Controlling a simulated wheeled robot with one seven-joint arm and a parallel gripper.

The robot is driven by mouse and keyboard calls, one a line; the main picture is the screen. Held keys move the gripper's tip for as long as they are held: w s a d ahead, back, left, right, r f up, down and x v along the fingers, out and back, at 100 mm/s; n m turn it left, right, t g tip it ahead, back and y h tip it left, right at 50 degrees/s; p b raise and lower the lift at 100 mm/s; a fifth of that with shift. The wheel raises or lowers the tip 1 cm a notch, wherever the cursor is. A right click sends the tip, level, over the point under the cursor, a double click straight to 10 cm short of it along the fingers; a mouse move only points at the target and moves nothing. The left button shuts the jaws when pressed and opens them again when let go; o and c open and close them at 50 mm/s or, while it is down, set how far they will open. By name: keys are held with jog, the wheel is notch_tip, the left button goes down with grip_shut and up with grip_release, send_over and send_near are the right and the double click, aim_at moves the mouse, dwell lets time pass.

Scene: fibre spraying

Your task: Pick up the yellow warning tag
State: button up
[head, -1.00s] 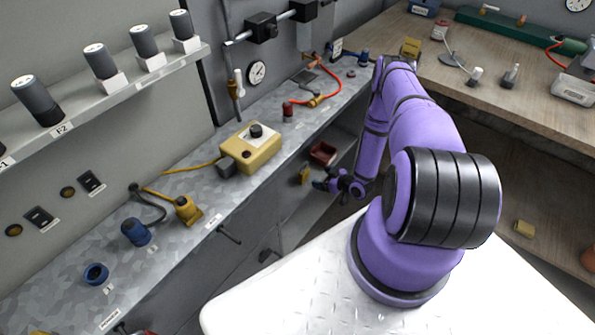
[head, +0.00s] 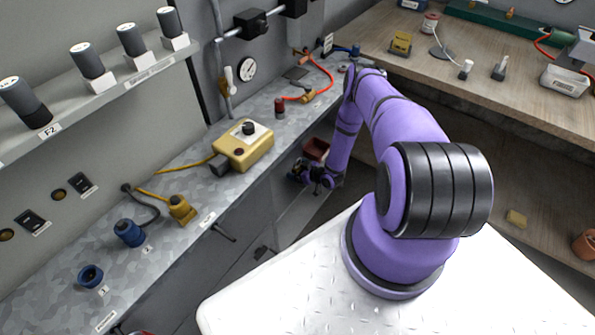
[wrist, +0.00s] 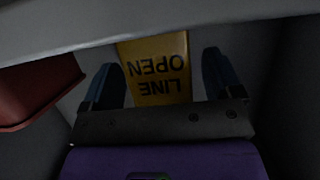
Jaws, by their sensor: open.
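The yellow warning tag (wrist: 156,62) shows in the wrist view with the upside-down words "LINE OPEN". It lies on a dim grey surface under the bench edge. My gripper (wrist: 160,80) is open, with one blue-dark finger on each side of the tag and a visible gap to each. I cannot tell how far the fingertips are from it in depth. In the head view my gripper (head: 298,172) is in the open shelf space below the metal bench and hides the tag.
A dark red bin (wrist: 38,92) stands close to the left of my gripper; it also shows in the head view (head: 316,149). The metal bench (head: 190,250) overhangs the shelf. A yellow control box (head: 243,150) sits on it. A wooden bench (head: 480,70) is at the right.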

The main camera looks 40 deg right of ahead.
jog(key=shift+c, duration=0.2)
jog(key=c, duration=1)
jog(key=shift+r, duration=0.1)
